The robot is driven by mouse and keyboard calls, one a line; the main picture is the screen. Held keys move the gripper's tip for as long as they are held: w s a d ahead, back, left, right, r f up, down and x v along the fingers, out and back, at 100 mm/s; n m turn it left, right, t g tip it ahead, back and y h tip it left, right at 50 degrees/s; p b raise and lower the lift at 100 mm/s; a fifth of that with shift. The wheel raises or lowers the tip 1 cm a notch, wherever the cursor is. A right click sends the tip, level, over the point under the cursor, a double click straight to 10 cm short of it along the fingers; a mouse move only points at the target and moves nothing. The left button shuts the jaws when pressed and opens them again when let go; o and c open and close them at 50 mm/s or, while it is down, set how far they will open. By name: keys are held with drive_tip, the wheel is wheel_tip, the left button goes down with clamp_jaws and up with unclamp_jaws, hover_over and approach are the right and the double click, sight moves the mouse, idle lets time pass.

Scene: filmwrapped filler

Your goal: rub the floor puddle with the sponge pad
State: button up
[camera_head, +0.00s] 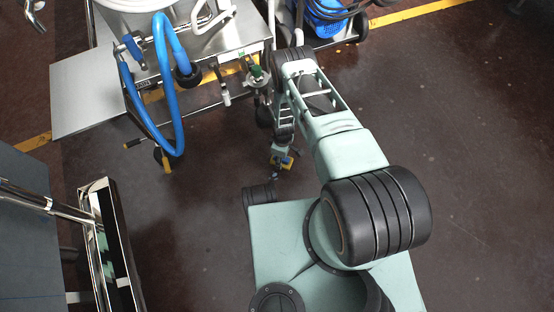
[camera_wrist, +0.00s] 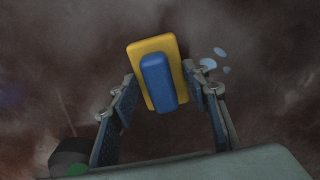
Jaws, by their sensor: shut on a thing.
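The sponge pad (camera_wrist: 170,48) is a yellow block with a blue grip on its near face. My gripper (camera_wrist: 160,82) is shut on it, with one finger at each side. In the head view, the pad's yellow (camera_head: 288,164) shows small below my gripper (camera_head: 283,157), mostly covered by it. The puddle (camera_wrist: 208,63) shows as several small light-blue patches on the dark floor, just right of the pad in the wrist view. Whether the pad touches the floor, or covers more of the puddle, I cannot tell.
A metal cart (camera_head: 215,45) with a thick blue hose (camera_head: 172,100) stands at the upper left. A blue crate (camera_head: 327,15) is at the top. A chrome-edged frame (camera_head: 112,245) stands at the lower left. The floor (camera_head: 470,130) to the right is clear.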

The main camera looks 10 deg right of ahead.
idle(0.3)
drive_tip(key=shift+r+p, duration=2.15)
drive_tip(key=shift+r, duration=0.85)
drive_tip(key=shift+r, duration=0.1)
drive_tip(key=shift+r+p, duration=1.1)
drive_tip(key=shift+r, duration=0.4)
drive_tip(key=shift+f, duration=0.1)
